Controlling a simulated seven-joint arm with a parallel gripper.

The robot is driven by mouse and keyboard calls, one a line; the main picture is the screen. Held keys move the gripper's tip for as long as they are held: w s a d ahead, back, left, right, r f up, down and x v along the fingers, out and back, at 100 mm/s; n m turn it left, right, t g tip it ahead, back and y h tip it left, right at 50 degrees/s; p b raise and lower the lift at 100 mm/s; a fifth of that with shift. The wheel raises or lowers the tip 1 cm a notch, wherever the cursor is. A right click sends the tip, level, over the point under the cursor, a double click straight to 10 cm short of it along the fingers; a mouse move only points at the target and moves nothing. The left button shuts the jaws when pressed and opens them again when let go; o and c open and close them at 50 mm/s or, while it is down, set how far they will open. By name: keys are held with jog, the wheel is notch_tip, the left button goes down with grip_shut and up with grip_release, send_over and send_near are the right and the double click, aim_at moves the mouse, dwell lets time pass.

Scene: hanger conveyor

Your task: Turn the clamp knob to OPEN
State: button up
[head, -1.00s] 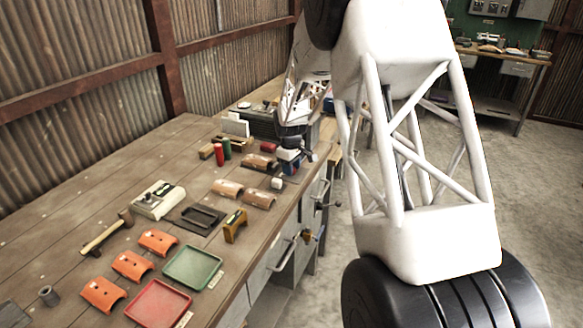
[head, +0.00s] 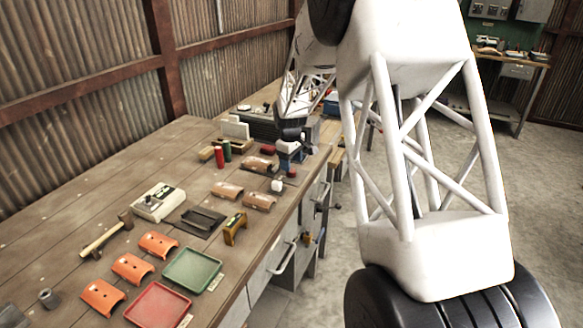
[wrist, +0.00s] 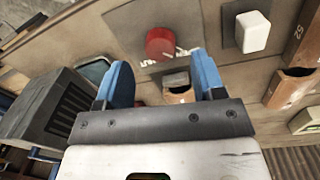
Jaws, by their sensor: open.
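In the head view a small red spot just below my gripper looks like the same knob (head: 292,173). My gripper (wrist: 160,60) has two blue fingers set wide apart, with nothing between them. In the wrist view the knob shows beyond the fingertips, between the fingers and apart from them. In the head view my gripper (head: 287,153) hangs over the far right part of the bench.
A white block (wrist: 252,32) on a dark plate stands right of the knob. Brown curved shells (wrist: 293,88) lie nearby. A dark vented box (wrist: 55,110) is at left. Nearer on the bench are a green tray (head: 192,268), a red tray (head: 157,303) and orange shells (head: 132,267).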

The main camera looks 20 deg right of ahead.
jog(key=shift+s+a+r, duration=0.1)
jog(key=shift+r, duration=2)
jog(key=shift+s+a+r, duration=0.1)
jog(key=shift+s+r, duration=0.1)
jog(key=shift+r, duration=0.05)
jog(key=s+a+r+m, duration=0.1)
jog(key=s+a+r, duration=0.25)
jog(key=s, duration=0.45)
jog(key=s+a+r+m+t, duration=0.1)
jog(key=s+a+r, duration=0.1)
jog(key=s+r, duration=0.4)
jog(key=s+a+r+m, duration=0.2)
jog(key=s+a+r, duration=0.15)
jog(key=s, duration=0.55)
jog(key=s+a+m, duration=0.1)
jog(key=s+a, duration=0.1)
jog(key=s, duration=1.1)
jog(key=s+a+m+t, duration=0.1)
jog(key=s+a+m, duration=0.1)
jog(key=s, duration=1.1)
jog(key=shift+a+f, duration=0.4)
jog(key=shift+a, duration=0.05)
jog(key=shift+w, duration=0.1)
